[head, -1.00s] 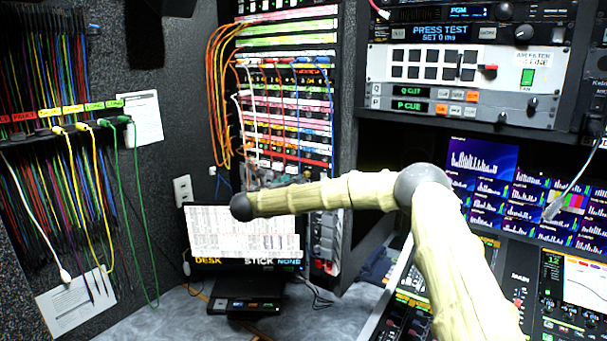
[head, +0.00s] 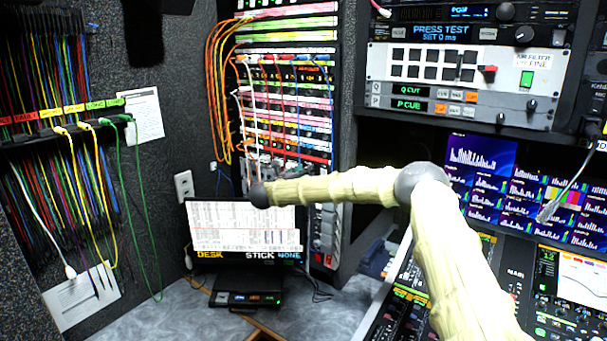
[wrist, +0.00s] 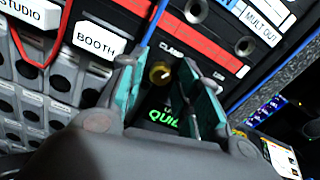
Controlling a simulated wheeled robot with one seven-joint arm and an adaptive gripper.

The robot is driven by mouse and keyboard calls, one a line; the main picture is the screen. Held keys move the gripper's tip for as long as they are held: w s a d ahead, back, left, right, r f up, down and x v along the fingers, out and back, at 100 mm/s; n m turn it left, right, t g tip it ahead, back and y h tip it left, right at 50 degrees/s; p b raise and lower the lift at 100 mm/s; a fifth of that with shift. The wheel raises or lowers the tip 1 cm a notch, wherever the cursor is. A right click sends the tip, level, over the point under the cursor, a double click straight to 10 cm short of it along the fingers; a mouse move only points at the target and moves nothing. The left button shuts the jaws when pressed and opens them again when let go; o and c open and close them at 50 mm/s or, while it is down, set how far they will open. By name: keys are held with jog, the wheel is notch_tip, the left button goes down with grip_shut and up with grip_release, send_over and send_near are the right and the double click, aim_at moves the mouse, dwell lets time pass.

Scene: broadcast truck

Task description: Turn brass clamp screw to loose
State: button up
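The brass clamp screw (wrist: 160,72) is a small round brass knob in the wrist view, on a dark panel under a label reading "CLAMP". My gripper (wrist: 166,68) is open, with one teal-sided finger to the left of the screw and one to the right. Gaps show between the screw and both fingers. I cannot tell how deep the fingertips reach past it. In the head view my arm reaches to the rack's lower part; the screw cannot be made out there and my gripper is mostly hidden.
A display with green letters (wrist: 165,118) lies below the screw. A "BOOTH" label (wrist: 94,38) and red cable (wrist: 62,30) are to its left. In the head view, orange cables (head: 215,95) hang beside the rack, and a laptop-like screen (head: 245,225) stands below my arm.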

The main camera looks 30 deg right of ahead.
grip_shut()
jog(key=shift+f+b, duration=0.2)
jog(key=shift+b, duration=0.5)
jog(key=n+b, duration=0.2)
jog(key=b, duration=0.1)
jog(key=shift+n, duration=0.3)
jog(key=shift+o, duration=2)
grip_release()
jog(key=shift+r, duration=0.1)
